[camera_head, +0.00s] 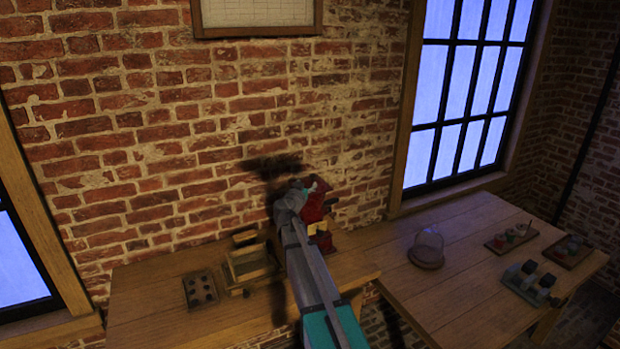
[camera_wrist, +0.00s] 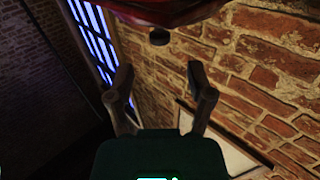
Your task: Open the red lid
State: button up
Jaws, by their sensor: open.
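A glossy red thing (camera_wrist: 165,12) with a dark round knob (camera_wrist: 159,37) below it fills the top edge of the wrist view, cut off by the frame. I cannot tell for sure whether it is the red lid. My gripper (camera_wrist: 159,70) is open and empty, its two dark fingers apart, with the knob ahead of the gap between them and not touching. In the head view a red object (camera_head: 315,207) stands on the left table against the brick wall. My arm covers its left part, and my fingers are not clear there.
Left of my arm on the left table (camera_head: 150,300) are a wooden device (camera_head: 248,263) and a dark tray with holes (camera_head: 201,290). The right table (camera_head: 440,290) holds a glass dome (camera_head: 428,246), small trays (camera_head: 511,238) and dark jars (camera_head: 528,280). The brick wall is close behind.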

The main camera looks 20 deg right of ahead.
aim_at(311, 177)
jog(key=x, duration=0.7)
jog(key=shift+w, duration=0.15)
